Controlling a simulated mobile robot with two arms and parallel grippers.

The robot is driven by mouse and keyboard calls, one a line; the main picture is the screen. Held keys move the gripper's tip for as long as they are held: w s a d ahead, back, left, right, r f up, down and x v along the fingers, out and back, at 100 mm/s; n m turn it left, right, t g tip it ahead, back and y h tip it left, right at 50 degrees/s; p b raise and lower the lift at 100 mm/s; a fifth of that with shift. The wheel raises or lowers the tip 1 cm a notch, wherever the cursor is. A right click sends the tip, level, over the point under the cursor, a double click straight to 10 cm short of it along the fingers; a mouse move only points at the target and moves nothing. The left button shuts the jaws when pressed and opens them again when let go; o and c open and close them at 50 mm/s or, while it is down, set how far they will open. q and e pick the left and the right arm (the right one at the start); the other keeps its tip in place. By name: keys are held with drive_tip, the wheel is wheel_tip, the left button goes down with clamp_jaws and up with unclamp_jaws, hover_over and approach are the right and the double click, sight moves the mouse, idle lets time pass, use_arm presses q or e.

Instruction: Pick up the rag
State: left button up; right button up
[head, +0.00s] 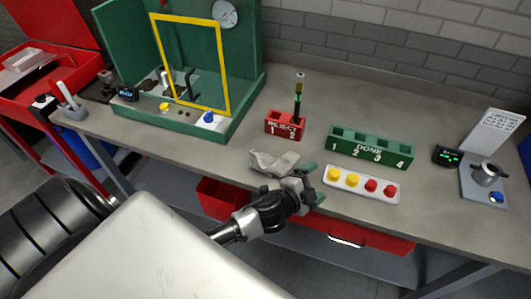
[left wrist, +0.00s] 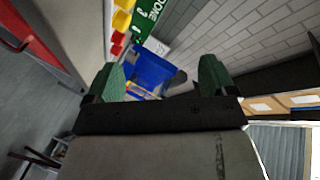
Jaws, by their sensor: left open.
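The rag (head: 274,161) is a crumpled grey cloth. It lies on the grey workbench near the front edge, in front of the red REJECT block. My left gripper (head: 312,184) is at the bench's front edge, just right of the rag and close to it in the picture; I cannot tell whether they touch. In the left wrist view the gripper's green-padded fingers (left wrist: 160,80) are spread apart with nothing held between them. The rag does not show in that view. My right gripper is not in view.
Right of my gripper is a white strip (head: 361,184) with yellow and red buttons. Behind it stands the green DONE block (head: 369,149). The red REJECT block (head: 284,125) holds an upright tool. A green fixture (head: 185,122) with a yellow frame stands left. Bench surface left of the rag is clear.

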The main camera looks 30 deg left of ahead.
use_arm(q)
drive_tip(key=w+d+r+m+g+h+p, duration=0.1)
drive_tip(key=w+d+r+m+g+h, duration=0.2)
drive_tip(key=d+r+m+h, duration=0.65)
drive_tip(key=a+f+m+g+y+p, duration=0.2)
drive_tip(key=a+m+g+y, duration=0.5)
drive_tip(key=a, duration=0.7)
drive_tip(key=a+f+m+g+y+p, duration=0.15)
drive_tip(key=a+m+g+y, duration=0.4)
drive_tip(key=a+m, duration=0.55)
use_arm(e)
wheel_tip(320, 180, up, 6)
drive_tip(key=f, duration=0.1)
use_arm(q)
drive_tip(key=f+b, duration=0.2)
drive_tip(key=f, duration=0.1)
drive_tip(key=a+f+n+b, duration=0.1)
drive_tip(key=f+b, duration=0.1)
drive_tip(key=f, duration=0.1)
drive_tip(key=a+f+n+b, duration=0.1)
drive_tip(key=f+b, duration=0.1)
drive_tip(key=f, duration=0.1)
drive_tip(key=shift+s+f+y+b, duration=0.3)
drive_tip(key=shift+f+y, duration=0.1)
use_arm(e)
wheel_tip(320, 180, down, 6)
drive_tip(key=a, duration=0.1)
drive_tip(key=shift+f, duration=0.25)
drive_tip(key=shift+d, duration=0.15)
